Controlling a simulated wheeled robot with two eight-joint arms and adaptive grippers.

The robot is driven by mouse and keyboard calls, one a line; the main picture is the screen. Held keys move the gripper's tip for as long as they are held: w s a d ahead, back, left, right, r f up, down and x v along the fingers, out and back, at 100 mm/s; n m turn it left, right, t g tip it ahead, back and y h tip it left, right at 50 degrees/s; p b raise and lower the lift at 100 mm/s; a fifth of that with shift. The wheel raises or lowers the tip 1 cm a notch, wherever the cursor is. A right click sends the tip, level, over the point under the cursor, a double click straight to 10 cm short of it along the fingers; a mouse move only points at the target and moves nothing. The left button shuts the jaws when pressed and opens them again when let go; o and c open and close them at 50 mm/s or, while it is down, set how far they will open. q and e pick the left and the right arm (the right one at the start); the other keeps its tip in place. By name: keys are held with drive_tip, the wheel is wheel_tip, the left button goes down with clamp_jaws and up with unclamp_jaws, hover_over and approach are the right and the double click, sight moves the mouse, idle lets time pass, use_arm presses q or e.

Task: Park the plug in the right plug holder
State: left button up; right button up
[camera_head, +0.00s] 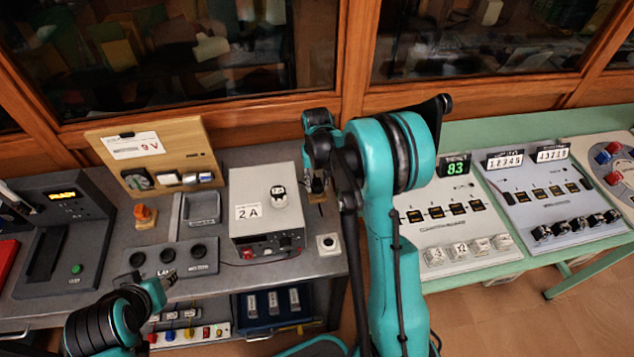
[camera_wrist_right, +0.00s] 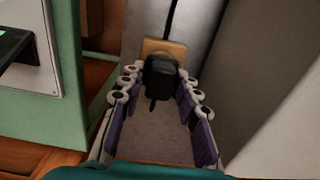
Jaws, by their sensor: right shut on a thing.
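My right gripper (camera_head: 317,184) is at the right edge of the grey bench, beside the power supply box. In the right wrist view its fingers (camera_wrist_right: 160,100) are closed on both sides of a black plug (camera_wrist_right: 162,78). A wooden block (camera_wrist_right: 165,47), apparently the right plug holder, shows just behind the plug. Whether the plug touches or sits in it cannot be told. In the head view the arm hides most of this area. My left gripper (camera_head: 160,288) is at the lower left, in front of the bench; its finger gap is unclear.
The grey power supply (camera_head: 266,215) marked 2A stands left of my right gripper. A wooden 9 V panel (camera_head: 155,155) and an orange knob-like piece (camera_head: 144,214) are farther left. A green table (camera_head: 470,165) with switch panels lies to the right. Wood-framed windows close the back.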

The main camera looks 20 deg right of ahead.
drive_tip(key=shift+f, duration=0.15)
drive_tip(key=o, duration=1.7)
drive_tip(key=shift+r+p, duration=2.2)
drive_tip(key=shift+r, duration=1.4)
